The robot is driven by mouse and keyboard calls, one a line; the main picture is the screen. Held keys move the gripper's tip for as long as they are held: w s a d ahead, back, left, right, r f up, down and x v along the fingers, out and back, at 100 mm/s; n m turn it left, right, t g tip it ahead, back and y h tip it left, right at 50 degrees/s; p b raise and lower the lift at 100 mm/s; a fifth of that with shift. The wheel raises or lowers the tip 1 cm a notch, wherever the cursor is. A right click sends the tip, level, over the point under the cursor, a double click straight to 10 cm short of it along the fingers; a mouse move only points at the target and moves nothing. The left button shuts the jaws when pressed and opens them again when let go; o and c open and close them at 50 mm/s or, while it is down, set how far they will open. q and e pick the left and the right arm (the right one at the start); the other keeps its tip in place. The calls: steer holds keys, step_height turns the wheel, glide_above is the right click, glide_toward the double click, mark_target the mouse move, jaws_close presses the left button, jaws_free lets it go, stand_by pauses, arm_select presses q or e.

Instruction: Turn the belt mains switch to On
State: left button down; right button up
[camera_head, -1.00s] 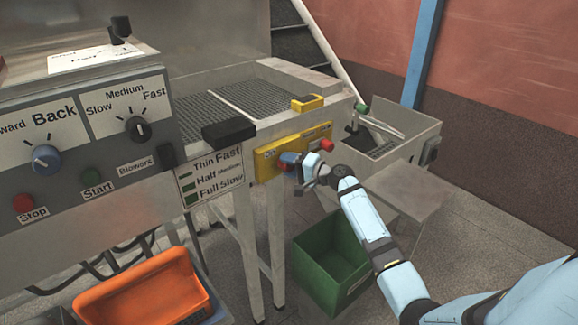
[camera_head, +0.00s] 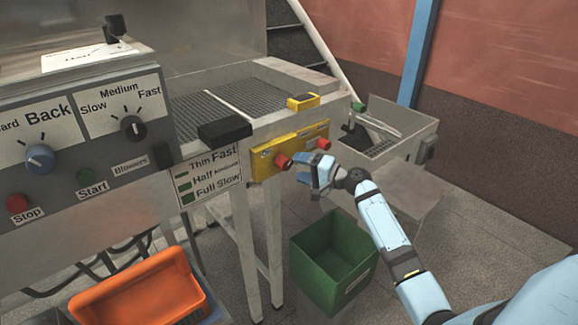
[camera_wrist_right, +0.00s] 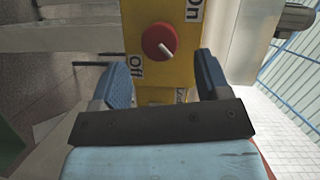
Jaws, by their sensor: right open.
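A yellow panel (camera_head: 262,165) on the machine's front carries two red knobs, a left one (camera_head: 283,161) and a right one (camera_head: 323,143). I cannot read which is the belt mains switch. My right gripper (camera_head: 313,171) is open and empty just in front of the panel, near both knobs. In the wrist view a red knob (camera_wrist_right: 158,40) with a white pointer lies beyond and between the open blue fingers, apart from them. Its pointer slants to the lower right, between the "On" label (camera_wrist_right: 194,10) and the "Off" label (camera_wrist_right: 137,66). My left gripper is out of view.
A green crate (camera_head: 313,264) stands on the floor below the gripper. An orange bin (camera_head: 140,295) is at the lower left. A grey control box (camera_head: 70,150) with dials and buttons is on the left. A metal tray unit (camera_head: 405,130) stands behind the arm.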

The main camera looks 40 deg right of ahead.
steer(key=v, duration=0.8)
steer(key=shift+b, duration=0.35)
steer(key=shift+s, duration=0.15)
steer(key=s+a+f+n+g+h, duration=0.2)
steer(key=s+a+f+n, duration=0.2)
steer(key=s+a+f, duration=0.45)
steer(key=s+a+f+n+g+h, duration=0.25)
steer(key=s+a+f, duration=0.25)
steer(key=a+f, duration=0.6)
steer(key=s+a+f+n+p, duration=0.1)
steer(key=s+a+f+n, duration=0.1)
steer(key=s+a+n, duration=0.75)
step_height(320, 180, up, 11)
steer(key=s+a+m+p, duration=0.1)
steer(key=s+m+p, duration=0.1)
steer(key=p, duration=1.1)
steer(key=shift+s, duration=0.3)
